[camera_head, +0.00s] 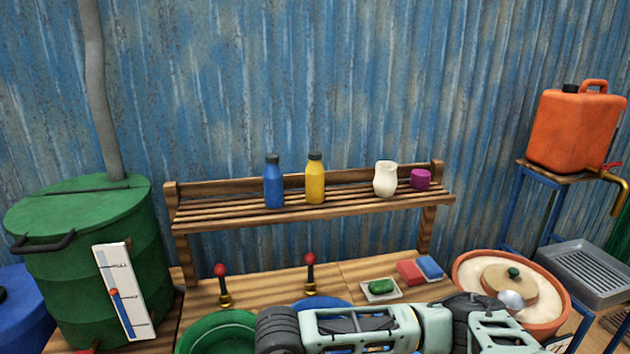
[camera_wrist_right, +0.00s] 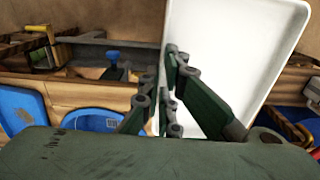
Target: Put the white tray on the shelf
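The white tray (camera_wrist_right: 235,40) shows in the right wrist view as a large pale panel with a raised rim, steeply tilted in the picture. My right gripper (camera_wrist_right: 167,100) appears closed on its left edge, with one finger across its face. The contact is partly hidden by the fingers. The tray is not in the head view. The shelf (camera_head: 235,213) is a slatted wooden rack against the wall. On it stand a blue bottle (camera_head: 273,183), a yellow bottle (camera_head: 316,181), a cream jug (camera_head: 385,179) and a purple jar (camera_head: 421,179). My left gripper is not in view.
A small pale dish (camera_head: 368,294) with a green bar, red and blue blocks (camera_head: 412,272) and two red-knobbed posts (camera_head: 310,272) are on the counter. A green drum (camera_head: 85,265) stands left; a clay bowl (camera_head: 555,325) is right. The shelf's left end and middle have gaps.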

